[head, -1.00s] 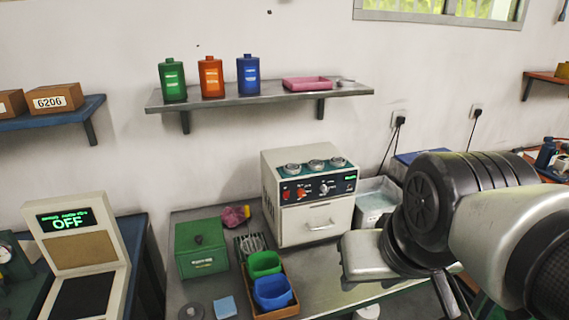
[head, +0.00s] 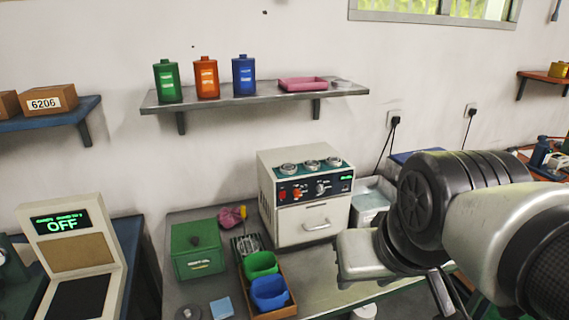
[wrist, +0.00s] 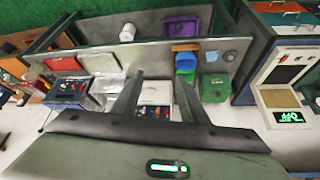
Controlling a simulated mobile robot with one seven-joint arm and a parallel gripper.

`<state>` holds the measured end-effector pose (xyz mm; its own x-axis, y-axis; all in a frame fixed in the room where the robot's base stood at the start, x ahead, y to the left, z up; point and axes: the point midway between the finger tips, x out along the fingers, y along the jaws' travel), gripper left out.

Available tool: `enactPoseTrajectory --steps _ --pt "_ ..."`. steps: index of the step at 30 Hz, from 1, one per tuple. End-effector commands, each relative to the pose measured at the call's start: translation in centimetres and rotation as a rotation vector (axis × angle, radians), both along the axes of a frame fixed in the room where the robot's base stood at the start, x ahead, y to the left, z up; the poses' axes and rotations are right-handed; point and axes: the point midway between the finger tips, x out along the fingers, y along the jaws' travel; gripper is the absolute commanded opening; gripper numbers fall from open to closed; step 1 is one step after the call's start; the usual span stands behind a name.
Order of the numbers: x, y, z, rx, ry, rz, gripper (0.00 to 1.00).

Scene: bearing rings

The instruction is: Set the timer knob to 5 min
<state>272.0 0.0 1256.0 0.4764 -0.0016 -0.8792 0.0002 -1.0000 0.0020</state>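The white machine (head: 305,222) stands on the grey bench, its dark control panel (head: 310,189) facing forward. The panel carries a red knob or button at left, a red-orange one near the middle, a pale knob (head: 320,188) right of it, and a small green display (head: 346,178). Which knob is the timer, its setting and the markings are too small to read. In the wrist view my gripper (wrist: 159,80) is open and empty, its two fingers apart, with the machine (wrist: 155,93) seen between them at a distance. In the head view my arm is right of the machine; the fingertips are hidden.
A green box (head: 198,250), an orange tray (head: 284,313) with green and blue bins, and a clear tub (head: 368,202) stand around the machine. A shelf (head: 255,98) with bottles hangs above. A scale display (head: 62,223) reads OFF. The space before the panel looks clear.

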Motion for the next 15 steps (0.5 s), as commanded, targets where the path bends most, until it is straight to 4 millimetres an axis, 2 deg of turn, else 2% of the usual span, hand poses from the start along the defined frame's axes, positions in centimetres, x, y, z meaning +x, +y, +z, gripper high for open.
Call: enactPoseTrajectory --steps 2,5,8,9,12,13,15 --pt "1.5 -0.3 -0.2 -0.018 -0.037 0.002 0.4" --pt "6.1 -0.8 0.1 -0.075 -0.157 0.02 0.4" --pt "13.2 -1.0 1.4 -0.158 -0.356 0.071 0.4" --pt "16.4 -0.8 2.2 -0.191 -0.449 0.101 0.4" --pt "23.4 0.9 4.2 -0.251 -0.682 0.198 0.4" --pt "25.4 1.0 3.8 -0.262 -0.738 0.22 0.4" --pt "29.1 -1.4 0.4 -0.278 -0.796 0.226 0.4"
